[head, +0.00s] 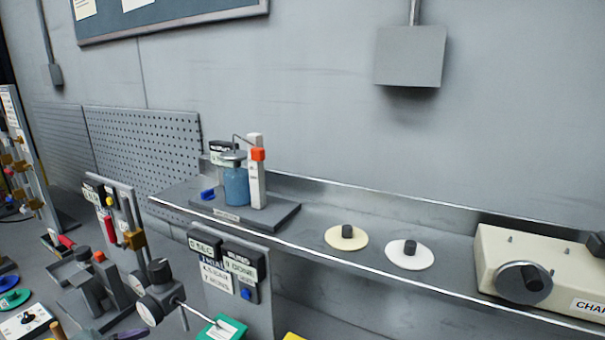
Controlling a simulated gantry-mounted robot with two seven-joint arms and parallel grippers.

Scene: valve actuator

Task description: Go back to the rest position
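Neither of my grippers shows in the head view, so whether they are open or shut and what they hold is hidden. The head view looks over a metal shelf (290,240) along a grey wall. Two round discs with black knobs, one cream (336,240) and one white (404,258), lie apart on the shelf.
A beige box (498,250) with a round dial stands at the shelf's right end. A panel with small displays (227,265) stands in front of the shelf. Fixtures, including a grey block (92,290), crowd the lower left. A grey wall box (410,56) hangs above.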

